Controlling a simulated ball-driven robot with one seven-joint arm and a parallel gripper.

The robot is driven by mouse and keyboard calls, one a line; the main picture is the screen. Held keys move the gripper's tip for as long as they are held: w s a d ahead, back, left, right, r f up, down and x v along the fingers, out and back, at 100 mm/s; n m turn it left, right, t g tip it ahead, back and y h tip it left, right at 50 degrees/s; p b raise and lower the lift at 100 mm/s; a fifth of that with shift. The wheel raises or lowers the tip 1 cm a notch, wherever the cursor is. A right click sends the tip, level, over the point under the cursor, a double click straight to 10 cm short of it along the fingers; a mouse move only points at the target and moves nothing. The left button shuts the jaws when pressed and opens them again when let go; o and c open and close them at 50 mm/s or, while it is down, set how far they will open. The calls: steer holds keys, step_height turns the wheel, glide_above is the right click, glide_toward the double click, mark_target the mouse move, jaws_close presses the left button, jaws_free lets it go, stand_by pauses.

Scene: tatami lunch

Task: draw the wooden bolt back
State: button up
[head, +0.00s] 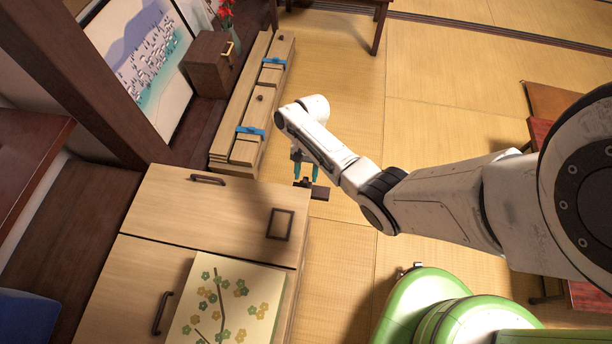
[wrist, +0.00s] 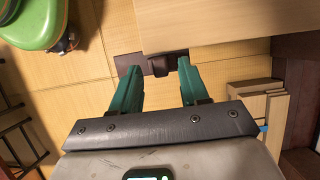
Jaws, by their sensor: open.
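The wooden bolt (head: 318,192) is a small dark brown piece that juts out beside the right edge of a light wood cabinet (head: 160,205). In the wrist view, its dark knob (wrist: 160,67) shows between my fingertips, with a flat dark part (wrist: 127,61) to its left. My gripper (head: 307,178) has teal fingers and hangs just above the bolt in the head view. In the wrist view, my gripper (wrist: 158,68) is open, with a finger on each side of the knob. I cannot tell whether either finger touches it. The fingers partly hide the bolt in the head view.
A floral panel (head: 222,312) lies on the cabinet's near part. Long planks with blue straps (head: 262,95) lie behind it, near a small brown box (head: 212,62). A green rounded object (head: 425,305) is at the lower right. Tatami floor (head: 440,80) is open behind my arm.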

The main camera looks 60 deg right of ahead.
steer(key=shift+x, duration=0.8)
steer(key=shift+c, duration=0.2)
jaws_close()
